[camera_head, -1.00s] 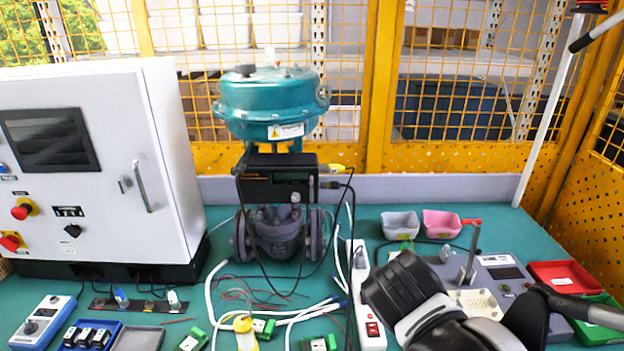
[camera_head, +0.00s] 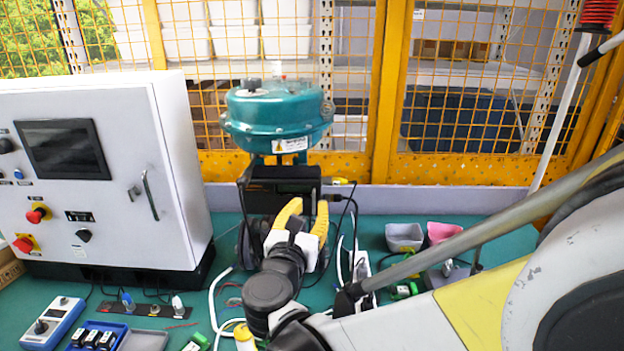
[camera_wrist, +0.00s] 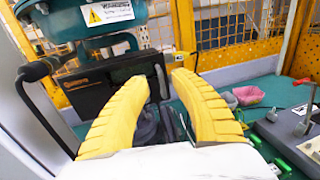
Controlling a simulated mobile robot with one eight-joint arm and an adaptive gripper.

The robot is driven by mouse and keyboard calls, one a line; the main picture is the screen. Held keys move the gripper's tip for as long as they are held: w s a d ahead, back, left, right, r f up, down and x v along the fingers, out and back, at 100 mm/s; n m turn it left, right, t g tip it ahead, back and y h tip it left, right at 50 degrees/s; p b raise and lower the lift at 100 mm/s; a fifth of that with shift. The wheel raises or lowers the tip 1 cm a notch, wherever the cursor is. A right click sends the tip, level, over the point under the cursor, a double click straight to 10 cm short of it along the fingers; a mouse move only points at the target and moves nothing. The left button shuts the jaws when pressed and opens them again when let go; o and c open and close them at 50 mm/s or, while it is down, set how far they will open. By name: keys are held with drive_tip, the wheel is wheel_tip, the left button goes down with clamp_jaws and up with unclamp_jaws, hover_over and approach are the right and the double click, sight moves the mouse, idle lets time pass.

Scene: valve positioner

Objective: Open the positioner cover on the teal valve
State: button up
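The teal valve (camera_head: 277,122) stands at the back middle of the bench. Its black positioner (camera_head: 268,184) is mounted below the teal actuator; its cover looks closed, with the lower part hidden behind my gripper in the head view. My gripper (camera_head: 304,212) has yellow fingers and is in front of the positioner. In the wrist view the fingers (camera_wrist: 162,80) are spread apart with nothing between them. The positioner also shows in the wrist view (camera_wrist: 105,85), behind the left finger, with its dark display window facing me. I cannot tell whether a finger touches it.
A white control cabinet (camera_head: 95,160) with a handle stands left of the valve. A grey bin (camera_head: 404,237) and a pink bin (camera_head: 443,232) stand at the right. Cables and a white power strip (camera_head: 361,268) lie near the valve. Yellow mesh fencing (camera_head: 465,100) closes the back.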

sight(313, 199)
drive_tip(key=x, duration=0.4)
drive_tip(key=shift+w+b, duration=0.15)
drive_tip(key=shift+b, duration=0.2)
clamp_jaws()
drive_tip(key=shift+s, duration=0.2)
